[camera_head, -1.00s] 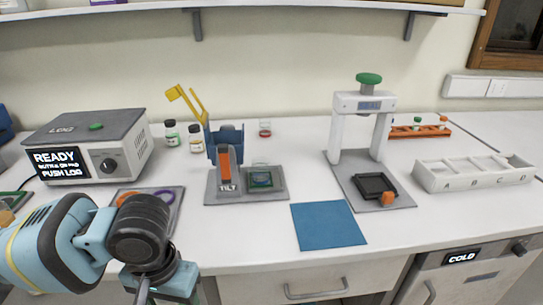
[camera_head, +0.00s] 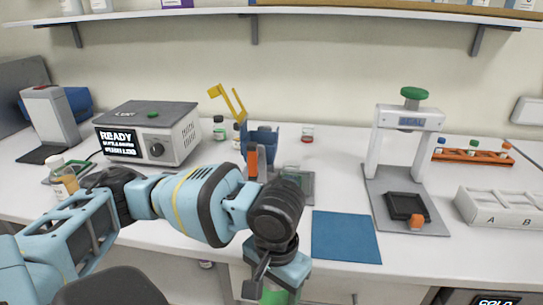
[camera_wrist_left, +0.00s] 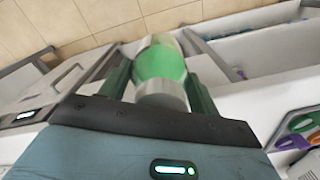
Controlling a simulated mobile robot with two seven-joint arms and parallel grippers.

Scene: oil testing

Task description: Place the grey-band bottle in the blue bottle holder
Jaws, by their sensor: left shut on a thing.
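My left gripper (camera_head: 272,292) points down at the bottom of the head view, in front of the bench edge. In the left wrist view my left gripper (camera_wrist_left: 160,85) is shut on the grey-band bottle (camera_wrist_left: 160,62), which shows a green middle with grey-white parts at both ends. Its green part also shows at the bottom edge of the head view. The blue bottle holder (camera_head: 263,138) stands on the bench behind my left arm, with a yellow lever and an orange part. My arm hides much of its base. My right gripper is out of view.
A "READY" device (camera_head: 155,133) stands at back left, with small bottles (camera_head: 219,128) beside it. A blue mat (camera_head: 345,238) lies at the front edge. A white press (camera_head: 405,150) and a lettered rack (camera_head: 505,210) stand to the right.

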